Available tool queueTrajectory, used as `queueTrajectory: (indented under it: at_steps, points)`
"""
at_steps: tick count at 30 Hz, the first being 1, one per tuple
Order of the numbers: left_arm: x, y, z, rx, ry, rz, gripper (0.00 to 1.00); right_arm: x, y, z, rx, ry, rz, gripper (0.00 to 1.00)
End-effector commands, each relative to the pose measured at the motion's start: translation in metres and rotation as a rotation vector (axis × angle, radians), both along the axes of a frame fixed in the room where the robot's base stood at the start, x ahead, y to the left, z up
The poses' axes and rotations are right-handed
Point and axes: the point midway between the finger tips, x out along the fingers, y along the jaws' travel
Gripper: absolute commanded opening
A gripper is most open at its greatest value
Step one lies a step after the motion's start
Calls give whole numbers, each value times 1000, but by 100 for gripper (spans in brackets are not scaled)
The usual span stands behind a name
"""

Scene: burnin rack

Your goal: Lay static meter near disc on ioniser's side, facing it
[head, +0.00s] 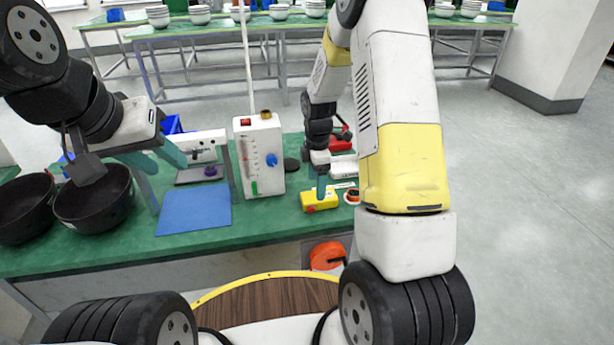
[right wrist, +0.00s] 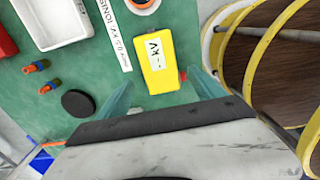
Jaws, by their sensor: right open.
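The yellow static meter (head: 320,201) lies on the green bench. In the right wrist view it (right wrist: 157,58) has a white "kV" label and a red spot at one corner. My right gripper (head: 321,187) is above it; its open fingers (right wrist: 160,88) are either side of the meter's near end. Whether they touch it is unclear. A black disc (right wrist: 78,103) lies apart from the meter; it also shows beside the white box (head: 291,165). My left gripper (head: 171,169) looks open and empty. Which item is the ioniser is unclear.
A white box (head: 259,155) with a gauge and red switch stands left of the meter. A white tray (right wrist: 58,20), orange-blue pieces (right wrist: 48,87) and a red-white round item (head: 351,196) are nearby. Black bowls (head: 94,203) and a blue mat (head: 194,209) are left.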

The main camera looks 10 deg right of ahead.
Motion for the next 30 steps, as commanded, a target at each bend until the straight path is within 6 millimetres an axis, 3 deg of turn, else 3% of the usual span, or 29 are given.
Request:
queueTrajectory:
  at_steps: [6,14,17,23,27,30]
  points:
    - [0,0,0,0,0,0,36,1,-1,47,-1,-4,0,78]
    - [0,0,0,0,0,0,36,-1,-1,75,1,-5,-11,78]
    - [0,0,0,0,0,0,36,-8,0,96,12,-32,-79,78]
    - [0,0,0,0,0,0,36,-51,4,174,90,-140,-415,78]
    - [0,0,0,0,0,0,36,-97,7,222,181,-208,-695,78]
    - [0,0,0,0,0,0,36,-132,10,247,258,-244,-891,78]
